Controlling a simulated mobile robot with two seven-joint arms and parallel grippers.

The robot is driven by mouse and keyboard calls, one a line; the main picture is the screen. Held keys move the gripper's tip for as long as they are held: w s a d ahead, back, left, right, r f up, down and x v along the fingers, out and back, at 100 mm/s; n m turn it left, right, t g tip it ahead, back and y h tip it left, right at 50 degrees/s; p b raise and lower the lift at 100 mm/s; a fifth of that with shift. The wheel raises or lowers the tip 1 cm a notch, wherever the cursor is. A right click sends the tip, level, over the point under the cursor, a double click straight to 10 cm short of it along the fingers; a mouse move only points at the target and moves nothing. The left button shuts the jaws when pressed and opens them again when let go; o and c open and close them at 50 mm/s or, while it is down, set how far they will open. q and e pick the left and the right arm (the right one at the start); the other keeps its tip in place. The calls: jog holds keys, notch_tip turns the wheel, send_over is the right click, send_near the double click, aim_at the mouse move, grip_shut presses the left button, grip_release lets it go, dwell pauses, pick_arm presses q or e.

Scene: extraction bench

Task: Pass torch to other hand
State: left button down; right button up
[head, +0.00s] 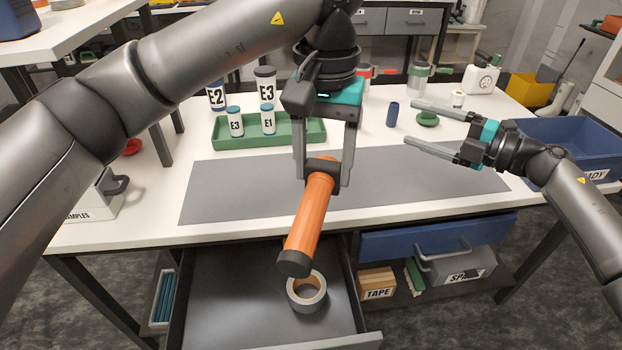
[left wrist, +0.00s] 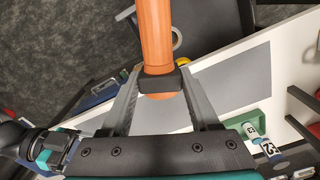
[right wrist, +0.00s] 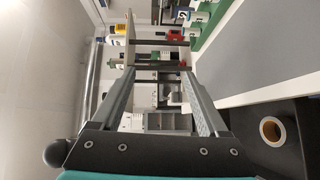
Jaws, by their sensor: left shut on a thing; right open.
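In the left wrist view the torch (left wrist: 156,40) extends up from between the fingers. My right gripper (head: 410,122) is open and empty, to the right of the torch and apart from it, above the right part of the bench. Its fingers point left in the head view. The right wrist view shows nothing between its fingers (right wrist: 158,78).
A grey mat (head: 235,190) lies on the white bench. An open drawer (head: 235,300) below holds a tape roll (head: 306,291). A green tray (head: 300,131) with labelled bottles stands behind the mat. A blue bin (head: 540,128) is at the right. A small blue cylinder (head: 392,114) stands near the right gripper.

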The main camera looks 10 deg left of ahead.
jog(key=s+a+r+n+g+y, duration=0.1)
jog(key=s+a+r+n+g, duration=0.35)
jog(key=r+n, duration=0.35)
jog(key=s+a+r+n+g+y, duration=0.1)
jog(key=s+a+r+n+g, duration=0.2)
jog(key=s+r+n, duration=0.5)
jog(key=s+a+r+n+g+h, duration=0.2)
jog(key=s+r+n+h, duration=0.3)
jog(key=s+r+n, duration=0.5)
jog(key=s+a+f+n+t+h, duration=0.2)
jog(key=s+a+f+n+h, duration=0.35)
jog(key=s+n, duration=0.3)
jog(key=n+t+h, duration=0.5)
jog(key=n+h, duration=0.1)
jog(key=n, duration=0.1)
send_near(309, 211)
jog(key=shift+y, duration=0.25)
jog(key=x, duration=1.1)
jog(key=shift+d, duration=0.2)
